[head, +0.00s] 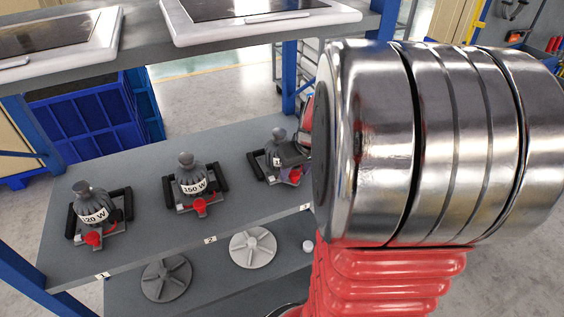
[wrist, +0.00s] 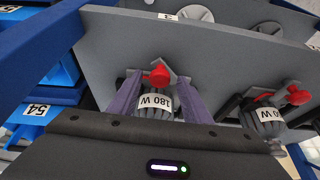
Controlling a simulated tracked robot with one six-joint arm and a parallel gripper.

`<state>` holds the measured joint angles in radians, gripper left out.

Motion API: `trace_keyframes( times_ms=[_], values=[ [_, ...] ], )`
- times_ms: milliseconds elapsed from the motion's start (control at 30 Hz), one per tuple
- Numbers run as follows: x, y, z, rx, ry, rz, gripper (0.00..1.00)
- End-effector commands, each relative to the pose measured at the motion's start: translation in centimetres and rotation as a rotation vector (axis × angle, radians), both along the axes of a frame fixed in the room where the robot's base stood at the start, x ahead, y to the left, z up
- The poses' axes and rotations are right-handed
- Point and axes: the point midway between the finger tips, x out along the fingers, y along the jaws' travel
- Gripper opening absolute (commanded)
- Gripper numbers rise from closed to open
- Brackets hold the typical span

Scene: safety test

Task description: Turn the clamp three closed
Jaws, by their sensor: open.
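The third clamp's red handle (wrist: 158,75) shows in the wrist view, in front of a dark weight labelled 180 W (wrist: 155,103). My gripper (wrist: 160,82) is open, with one purple-grey finger on each side of the weight and handle. I cannot tell whether either finger touches the handle. In the head view the third station (head: 278,140) is partly hidden behind my arm, and its handle is only partly visible.
Two similar stations stand to the left on the grey shelf, with weights labelled 120 W (head: 92,205) and 150 W (head: 190,178). Each has a red handle at its front. An upper shelf (head: 130,52) runs above. Blue posts frame the rack. Grey round parts (head: 253,248) lie on a lower shelf.

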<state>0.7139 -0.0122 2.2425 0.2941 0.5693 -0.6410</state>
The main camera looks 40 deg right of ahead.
Motion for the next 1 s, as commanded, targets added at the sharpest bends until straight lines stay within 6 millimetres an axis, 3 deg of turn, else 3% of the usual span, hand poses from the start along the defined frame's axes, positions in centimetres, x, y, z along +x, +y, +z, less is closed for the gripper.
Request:
trace_keyframes(
  times_ms=[267, 833, 1000],
  values=[
    [0.03, -0.03, -0.11, 0.0, 0.0, 0.0, 0.44],
    [0.0, -0.05, -0.07, 0.0, 0.0, -0.001, 0.04],
    [0.03, 0.13, -0.08, 0.001, 0.001, -0.003, 0.04]
  ],
)
